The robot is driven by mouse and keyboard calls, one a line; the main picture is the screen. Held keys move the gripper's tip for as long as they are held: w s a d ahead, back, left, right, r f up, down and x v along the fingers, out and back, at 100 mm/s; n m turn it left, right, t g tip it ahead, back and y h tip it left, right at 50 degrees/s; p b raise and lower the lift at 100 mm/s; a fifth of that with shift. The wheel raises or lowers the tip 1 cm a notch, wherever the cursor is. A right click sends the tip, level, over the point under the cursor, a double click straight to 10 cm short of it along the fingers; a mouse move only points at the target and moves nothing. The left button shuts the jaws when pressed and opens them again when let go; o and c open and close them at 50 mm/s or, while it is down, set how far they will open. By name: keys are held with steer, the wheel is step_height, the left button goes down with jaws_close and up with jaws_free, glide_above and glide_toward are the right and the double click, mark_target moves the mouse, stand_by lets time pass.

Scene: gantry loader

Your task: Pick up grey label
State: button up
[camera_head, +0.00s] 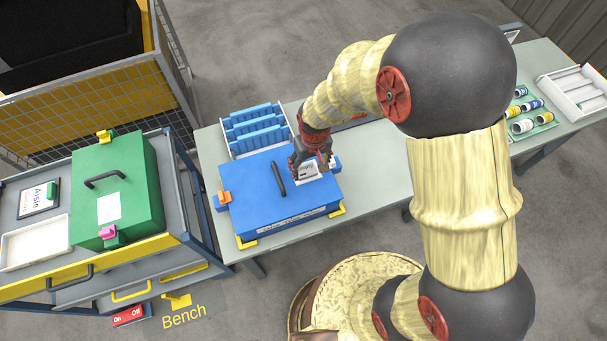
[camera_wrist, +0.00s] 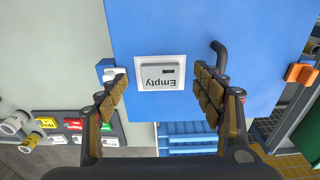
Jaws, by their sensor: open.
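The grey label (camera_wrist: 161,77) reads "Empty" and lies on a white square patch on the blue lid. In the head view the label (camera_head: 308,171) shows only partly, beside my gripper. The blue case (camera_head: 262,203) rests on the bench with a dark handle (camera_head: 278,179) on its lid. My gripper (camera_head: 313,164) is over the right part of the lid. In the wrist view my gripper (camera_wrist: 164,100) is open, its two padded fingers apart on either side of the label, with nothing between them held.
The handle (camera_wrist: 218,55) stands up close right of the label in the wrist view. An orange latch (camera_head: 224,198) is on the case's left side. A white rack with blue dividers (camera_head: 255,130) stands behind. A green case (camera_head: 117,190) sits on the left cart.

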mark_target(306, 170)
steer(key=shift+o, duration=0.6)
steer(key=shift+w+a+r+t, duration=0.3)
steer(key=shift+w+a, duration=0.1)
steer(key=shift+w, duration=0.25)
steer(key=shift+w+d+f, duration=0.1)
steer(key=shift+w+d, duration=0.05)
steer(key=shift+w, duration=0.1)
steer(key=shift+w+f, duration=0.25)
steer(key=shift+f, duration=0.95)
steer(key=f, duration=0.3)
steer(key=w+f, duration=0.1)
steer(key=f, duration=0.1)
steer(key=shift+a, duration=0.2)
steer(key=shift+c, duration=0.4)
steer(key=c, duration=1.1)
